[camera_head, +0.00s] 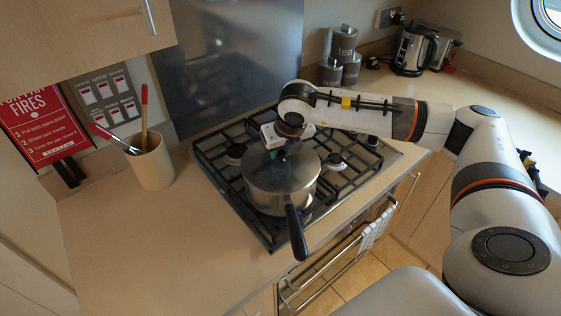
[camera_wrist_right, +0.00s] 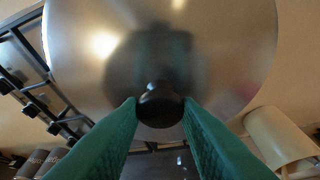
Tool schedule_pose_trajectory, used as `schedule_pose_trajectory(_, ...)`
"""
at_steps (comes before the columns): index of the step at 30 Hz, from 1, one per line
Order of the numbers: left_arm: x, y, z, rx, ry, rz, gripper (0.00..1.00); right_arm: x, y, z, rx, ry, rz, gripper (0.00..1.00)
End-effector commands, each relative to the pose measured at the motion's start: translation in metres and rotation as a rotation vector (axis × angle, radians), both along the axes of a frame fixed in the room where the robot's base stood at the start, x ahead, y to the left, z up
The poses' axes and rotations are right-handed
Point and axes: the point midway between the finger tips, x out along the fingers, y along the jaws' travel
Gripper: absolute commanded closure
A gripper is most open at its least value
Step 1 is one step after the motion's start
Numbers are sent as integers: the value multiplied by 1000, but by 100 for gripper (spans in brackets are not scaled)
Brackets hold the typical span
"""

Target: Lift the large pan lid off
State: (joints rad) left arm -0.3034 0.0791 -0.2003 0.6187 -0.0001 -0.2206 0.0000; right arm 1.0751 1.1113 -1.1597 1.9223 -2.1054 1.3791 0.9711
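The large pan (camera_head: 268,200) stands on the hob, its black handle (camera_head: 296,232) pointing to the front. Its shiny metal lid (camera_head: 270,172) lies on top and looks level; I see no clear gap at the rim. My right gripper (camera_head: 291,146) points down over the lid's middle, partly hidden by my own wrist. In the right wrist view, its green fingertips (camera_wrist_right: 159,103) sit on both sides of the lid's black knob (camera_wrist_right: 160,106), seemingly touching it. The lid (camera_wrist_right: 215,50) fills the upper part of that view. My left gripper is not in view.
The black grates of the hob (camera_head: 228,160) surround the pan. A utensil pot (camera_head: 152,164) stands at the left, canisters (camera_head: 343,60) and a kettle (camera_head: 413,50) at the back. The front-left counter (camera_head: 150,240) is clear. A towel (camera_head: 376,228) hangs below the hob.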

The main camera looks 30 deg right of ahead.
Motion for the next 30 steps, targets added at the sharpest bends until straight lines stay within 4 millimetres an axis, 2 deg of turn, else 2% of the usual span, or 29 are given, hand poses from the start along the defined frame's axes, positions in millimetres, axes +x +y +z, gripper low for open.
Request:
schedule_pose_trajectory(1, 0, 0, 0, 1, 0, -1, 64, 0, 0, 0, 0, -1, 0, 86)
schedule_pose_trajectory(4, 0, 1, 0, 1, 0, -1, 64, 0, 0, 0, 0, -1, 0, 100)
schedule_pose_trajectory(17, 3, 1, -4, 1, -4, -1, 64, 1, 0, 7, 1, -4, -1, 100)
schedule_pose_trajectory(20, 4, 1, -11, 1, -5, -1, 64, 1, 0, 21, 2, -8, 0, 100)
schedule_pose_trajectory(30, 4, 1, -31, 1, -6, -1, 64, 1, 1, 86, 1, -7, 0, 100)
